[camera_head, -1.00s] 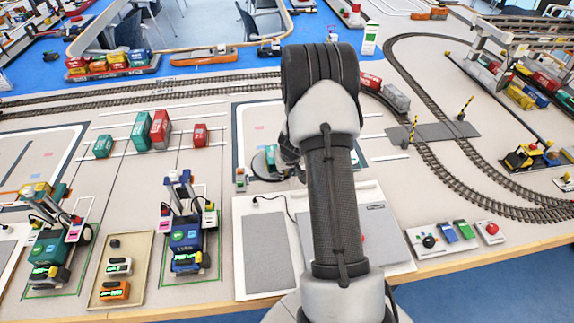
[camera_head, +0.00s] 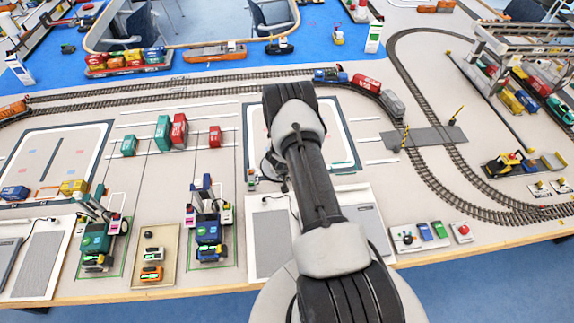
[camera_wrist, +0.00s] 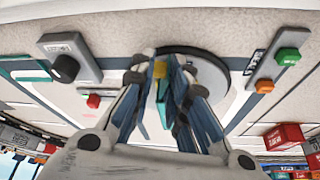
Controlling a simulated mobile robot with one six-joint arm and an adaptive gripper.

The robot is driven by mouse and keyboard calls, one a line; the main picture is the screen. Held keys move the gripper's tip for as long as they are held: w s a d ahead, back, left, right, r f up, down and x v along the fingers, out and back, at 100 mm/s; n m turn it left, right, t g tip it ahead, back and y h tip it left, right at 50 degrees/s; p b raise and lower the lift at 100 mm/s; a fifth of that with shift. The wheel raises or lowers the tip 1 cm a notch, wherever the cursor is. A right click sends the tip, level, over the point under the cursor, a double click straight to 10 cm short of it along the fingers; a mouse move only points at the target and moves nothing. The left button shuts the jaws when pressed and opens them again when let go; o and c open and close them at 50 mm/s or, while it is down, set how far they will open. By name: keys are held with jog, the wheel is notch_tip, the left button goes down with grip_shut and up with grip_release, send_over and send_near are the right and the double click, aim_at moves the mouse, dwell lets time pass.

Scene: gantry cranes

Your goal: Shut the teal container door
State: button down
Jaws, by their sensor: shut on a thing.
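In the head view my arm covers most of the disc, and the gripper shows only as a small dark shape (camera_head: 275,166) at the arm's left.
A grey box with a black knob (camera_wrist: 65,68) and a panel with green and orange buttons (camera_wrist: 274,70) flank the disc. Teal (camera_head: 163,133) and red (camera_head: 179,131) containers stand to the left. A rail track (camera_head: 420,170) curves on the right.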

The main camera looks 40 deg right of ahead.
jog(key=shift+w+a+r+m+h+p, duration=0.1)
jog(key=shift+w+m+h+p, duration=0.15)
jog(key=shift+m+p, duration=0.3)
jog(key=shift+s+a+m+g, duration=0.1)
jog(key=shift+a+m+g, duration=0.05)
jog(key=shift+m+g, duration=0.25)
jog(key=c, duration=1.6)
grip_release()
jog(key=shift+n, duration=0.25)
jog(key=shift+d+n+t+b, duration=0.2)
jog(key=shift+n+t+b, duration=0.1)
jog(key=b, duration=0.2)
jog(key=n+b, duration=0.1)
jog(key=shift+s+d+f+b, duration=0.1)
jog(key=shift+d+f+b, duration=0.1)
jog(key=shift+f+b, duration=0.15)
jog(key=shift+n+t+b, duration=0.3)
jog(key=shift+n+b, duration=0.1)
jog(key=shift+b, duration=0.85)
jog(key=n+b, duration=0.1)
jog(key=b, duration=0.4)
jog(key=d+n+y+b, duration=0.1)
jog(key=b, duration=0.5)
jog(key=shift+s+n+t+y, duration=0.25)
jog(key=shift+s+n+t, duration=0.05)
jog(key=shift+s, duration=0.05)
